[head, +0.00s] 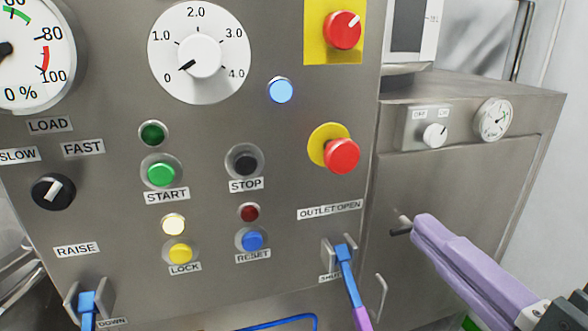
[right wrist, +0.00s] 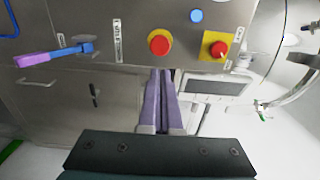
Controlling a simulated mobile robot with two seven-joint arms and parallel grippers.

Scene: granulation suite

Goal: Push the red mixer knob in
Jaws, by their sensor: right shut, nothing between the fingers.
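A red mushroom knob (head: 341,155) with a round yellow collar stands out from the steel panel, right of the STOP button. It also shows in the right wrist view (right wrist: 159,43), just beyond my fingertips. A second red knob (head: 342,30), with a white mark, sits higher on a yellow square plate; it also shows in the right wrist view (right wrist: 218,50). My right gripper (head: 424,226) has long lilac fingers, shut and empty. In the head view its tips are below and right of the mushroom knob, apart from it. My left gripper is not in view.
A blue lever (head: 347,275) with a purple end sticks out below the OUTLET OPEN label. Another blue lever (head: 87,307) is at lower left. A blue light (head: 281,90), green START button (head: 161,173) and black STOP button (head: 245,162) sit left of the mushroom knob.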

